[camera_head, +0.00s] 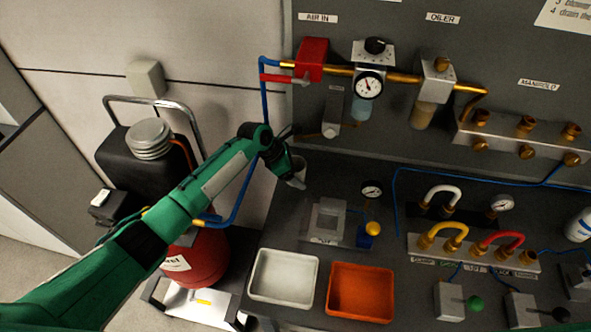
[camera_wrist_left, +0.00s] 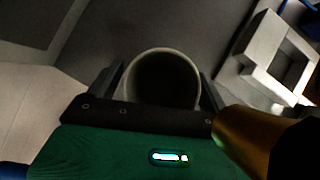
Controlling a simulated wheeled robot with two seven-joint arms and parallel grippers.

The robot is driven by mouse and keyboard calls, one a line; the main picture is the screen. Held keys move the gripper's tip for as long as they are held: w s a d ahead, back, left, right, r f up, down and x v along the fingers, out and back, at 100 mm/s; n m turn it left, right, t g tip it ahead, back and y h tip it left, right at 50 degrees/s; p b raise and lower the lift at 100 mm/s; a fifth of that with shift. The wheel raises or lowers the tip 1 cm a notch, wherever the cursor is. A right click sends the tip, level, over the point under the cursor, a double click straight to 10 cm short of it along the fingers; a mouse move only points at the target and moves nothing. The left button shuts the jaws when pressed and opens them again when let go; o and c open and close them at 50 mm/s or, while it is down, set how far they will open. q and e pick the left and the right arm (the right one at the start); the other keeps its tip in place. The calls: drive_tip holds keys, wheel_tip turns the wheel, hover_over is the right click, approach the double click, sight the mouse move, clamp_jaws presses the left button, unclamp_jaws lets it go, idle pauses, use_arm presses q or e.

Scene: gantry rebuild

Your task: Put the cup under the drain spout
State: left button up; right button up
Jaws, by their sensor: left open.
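The cup (camera_wrist_left: 196,84) is a pale round cup, seen from above with its dark inside in the left wrist view. In the head view a bit of it (camera_head: 301,165) shows at the back left of the bench, mostly behind my gripper. My left gripper (camera_head: 295,181) is open, with its fingers (camera_wrist_left: 160,88) on either side of the cup. I cannot tell whether they touch it. A grey unit with a brass fitting (camera_head: 329,131) hangs on the panel above and right of the cup; which part is the drain spout is unclear. My right gripper is out of view.
A pale square frame (camera_head: 313,222) stands right of the gripper. A white tray (camera_head: 251,285) and an orange tray (camera_head: 331,300) lie at the front. A gauge (camera_head: 368,85) and bowl (camera_head: 361,108) hang on the panel. A red tank (camera_head: 205,262) stands left of the bench.

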use_arm(q)
drive_tip(key=b+v, duration=0.2)
drive_tip(key=v, duration=1)
drive_tip(key=shift+r, duration=0.1)
